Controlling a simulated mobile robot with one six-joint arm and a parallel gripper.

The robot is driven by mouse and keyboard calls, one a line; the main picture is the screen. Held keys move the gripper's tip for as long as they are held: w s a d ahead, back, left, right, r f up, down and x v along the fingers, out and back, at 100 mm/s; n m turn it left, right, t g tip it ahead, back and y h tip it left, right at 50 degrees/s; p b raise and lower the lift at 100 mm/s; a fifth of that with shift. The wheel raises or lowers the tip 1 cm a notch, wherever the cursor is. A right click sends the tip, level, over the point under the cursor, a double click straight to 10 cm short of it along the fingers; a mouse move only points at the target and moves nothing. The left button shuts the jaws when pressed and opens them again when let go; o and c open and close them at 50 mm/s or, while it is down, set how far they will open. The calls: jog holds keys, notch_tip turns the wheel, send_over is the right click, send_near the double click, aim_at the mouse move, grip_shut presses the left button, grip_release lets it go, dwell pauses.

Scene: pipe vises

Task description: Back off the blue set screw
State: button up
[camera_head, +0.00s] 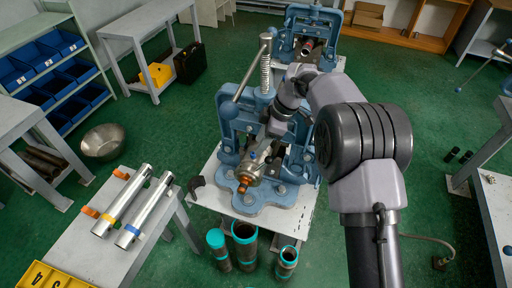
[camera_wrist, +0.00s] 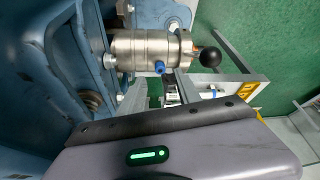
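The blue set screw (camera_wrist: 159,67) sticks out of the side of a steel cylindrical fitting (camera_wrist: 140,48) in the wrist view. In the head view the screw is a small blue dot (camera_head: 253,155) on the fitting, which is held in the blue pipe vise (camera_head: 228,135). My gripper (camera_head: 275,129) is just behind and above the fitting in the head view. Its grey housing with a green light fills the bottom of the wrist view, below the screw and apart from it.
A black ball-ended handle (camera_wrist: 210,57) projects from the fitting's right end. The vise's tall screw and slanted bar (camera_head: 252,68) stand close left of my arm. Several upright pipes (camera_head: 244,240) stand in front. A second vise (camera_head: 306,35) is behind.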

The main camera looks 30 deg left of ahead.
jog(key=p+v, duration=0.2)
jog(key=v, duration=1)
jog(key=shift+d+r+p, duration=0.25)
jog(key=shift+r+p, duration=0.1)
jog(key=m+t+b, duration=0.5)
jog(key=m+b, duration=0.3)
jog(key=m, duration=0.6)
send_near(254, 156)
jog(key=shift+h, duration=0.4)
jog(key=b+x, duration=0.2)
jog(key=x, duration=0.2)
jog(key=a+b+x, duration=0.1)
jog(key=b+x, duration=0.2)
jog(key=x, duration=0.1)
jog(key=shift+w+a+r+b, duration=0.1)
jog(key=shift+w+r+b, duration=0.05)
jog(key=shift+w+b, duration=0.15)
grip_shut()
